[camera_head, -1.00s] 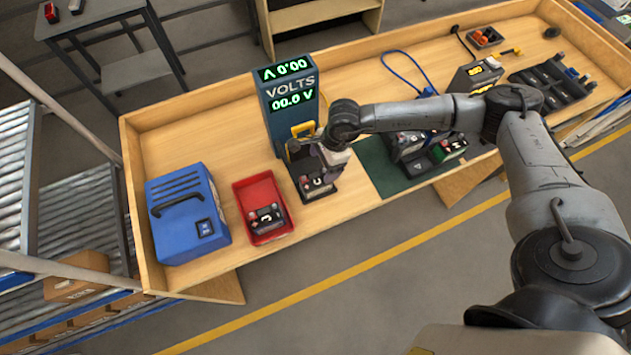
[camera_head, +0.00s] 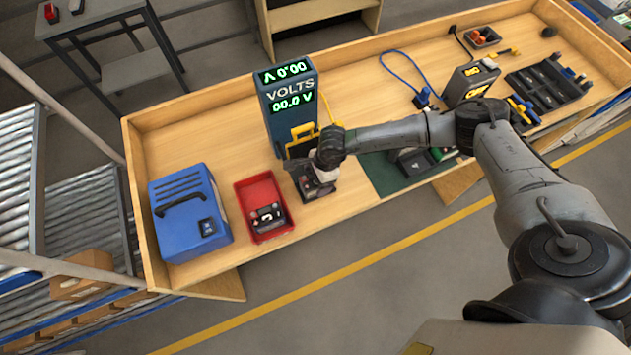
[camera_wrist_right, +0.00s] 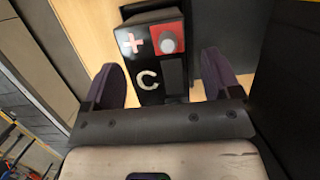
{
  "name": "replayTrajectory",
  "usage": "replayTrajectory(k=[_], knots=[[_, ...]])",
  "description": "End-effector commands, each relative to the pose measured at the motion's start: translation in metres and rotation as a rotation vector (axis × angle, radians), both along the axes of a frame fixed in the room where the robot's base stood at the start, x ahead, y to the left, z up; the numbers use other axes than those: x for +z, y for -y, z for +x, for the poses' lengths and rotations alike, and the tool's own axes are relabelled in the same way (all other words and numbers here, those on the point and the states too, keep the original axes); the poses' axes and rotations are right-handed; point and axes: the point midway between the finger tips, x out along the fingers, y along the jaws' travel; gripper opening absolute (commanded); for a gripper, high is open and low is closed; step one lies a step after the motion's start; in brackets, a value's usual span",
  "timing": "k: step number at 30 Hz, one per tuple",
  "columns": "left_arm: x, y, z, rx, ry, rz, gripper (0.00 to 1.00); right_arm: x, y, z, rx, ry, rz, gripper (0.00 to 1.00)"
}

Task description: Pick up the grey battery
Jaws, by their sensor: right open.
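A dark grey battery (camera_wrist_right: 152,62) with a plus sign, a red terminal patch and a letter C shows in the right wrist view. It also shows in the head view (camera_head: 322,191), partly hidden under my right gripper. My right gripper (camera_wrist_right: 163,82) is open, with one dark finger on each side of the battery; I cannot tell whether they touch it. In the head view my right gripper (camera_head: 316,180) is low over the battery, in front of the voltmeter. My left gripper is not in view.
A blue voltmeter (camera_head: 287,110) with a yellow clamp stands behind the battery. A red tray (camera_head: 246,193) holding another battery (camera_head: 267,217) and a blue box (camera_head: 187,240) are to the left. A green mat (camera_head: 385,178) with batteries lies right, partly under my arm.

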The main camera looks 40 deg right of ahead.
Motion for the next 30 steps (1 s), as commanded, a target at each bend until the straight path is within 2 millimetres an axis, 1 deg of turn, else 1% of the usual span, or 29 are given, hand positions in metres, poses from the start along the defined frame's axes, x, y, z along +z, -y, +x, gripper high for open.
replayTrajectory(k=[4, 21, 23, 30], knots=[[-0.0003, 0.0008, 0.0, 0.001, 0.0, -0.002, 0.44, -0.0001, 0.0001, -0.0001, 0.0, 0.0, 0.0, 0.82], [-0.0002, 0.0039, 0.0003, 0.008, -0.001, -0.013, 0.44, 0.0002, 0.0003, -0.0001, 0.0, 0.0, 0.0, 0.27], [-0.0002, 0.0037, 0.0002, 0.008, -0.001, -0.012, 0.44, 0.0002, 0.0003, -0.0001, 0.0, 0.0, 0.0, 0.22], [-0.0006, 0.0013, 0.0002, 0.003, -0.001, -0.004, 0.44, 0.0012, 0.0002, 0.0004, 0.0, 0.001, 0.001, 0.22]])
